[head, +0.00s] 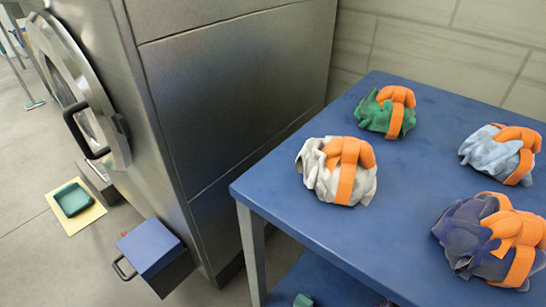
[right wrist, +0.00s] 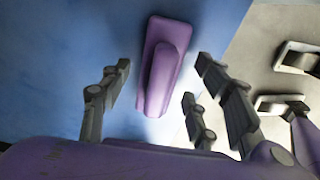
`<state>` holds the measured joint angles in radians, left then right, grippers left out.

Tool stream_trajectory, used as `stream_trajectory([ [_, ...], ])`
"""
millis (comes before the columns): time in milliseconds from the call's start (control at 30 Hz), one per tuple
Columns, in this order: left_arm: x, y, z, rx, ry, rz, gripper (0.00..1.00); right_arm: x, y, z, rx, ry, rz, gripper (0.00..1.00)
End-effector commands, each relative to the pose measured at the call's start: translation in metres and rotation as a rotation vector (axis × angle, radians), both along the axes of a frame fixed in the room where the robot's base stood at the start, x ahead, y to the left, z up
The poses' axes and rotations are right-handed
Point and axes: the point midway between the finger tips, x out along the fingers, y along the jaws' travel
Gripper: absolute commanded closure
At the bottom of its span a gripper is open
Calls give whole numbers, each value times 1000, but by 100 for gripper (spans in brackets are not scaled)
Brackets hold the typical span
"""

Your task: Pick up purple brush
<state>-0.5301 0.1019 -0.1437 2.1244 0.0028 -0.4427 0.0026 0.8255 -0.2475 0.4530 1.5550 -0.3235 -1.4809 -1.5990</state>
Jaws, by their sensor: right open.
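The purple brush (right wrist: 165,62) shows in the right wrist view, lying on a blue surface (right wrist: 60,60) near that surface's right edge. It is a long purple block with a raised, narrower ridge along it. My right gripper (right wrist: 163,75) is open, with grey fingers to the left and right of the brush's near end in the picture. No contact with the brush is visible; the height above it is hard to judge. The brush and both grippers are absent from the head view. My left gripper is not in view.
A blue table (head: 300,215) holds several cloth bundles with orange straps, including a white one (head: 318,185) and a green one (head: 375,115). A large metal machine (head: 235,85) stands left of it. A blue box (head: 150,245) with a handle is low beside the machine.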

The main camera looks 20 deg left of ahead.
Motion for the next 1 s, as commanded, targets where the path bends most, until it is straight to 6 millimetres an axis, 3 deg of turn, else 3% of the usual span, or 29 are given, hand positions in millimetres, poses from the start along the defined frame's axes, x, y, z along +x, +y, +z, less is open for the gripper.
stream_trajectory([
  [167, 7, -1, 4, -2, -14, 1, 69, 1, 0, 2, 0, -2, 0, 46],
  [533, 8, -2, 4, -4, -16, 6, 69, 1, 0, 2, 0, -2, 0, 95],
  [767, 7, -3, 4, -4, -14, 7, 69, 1, 0, 4, 0, -2, 0, 95],
  [867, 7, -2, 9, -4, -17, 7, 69, 2, -1, 14, -2, -5, 0, 95],
  [1000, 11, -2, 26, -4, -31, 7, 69, 2, -1, 42, -2, -8, 2, 95],
])
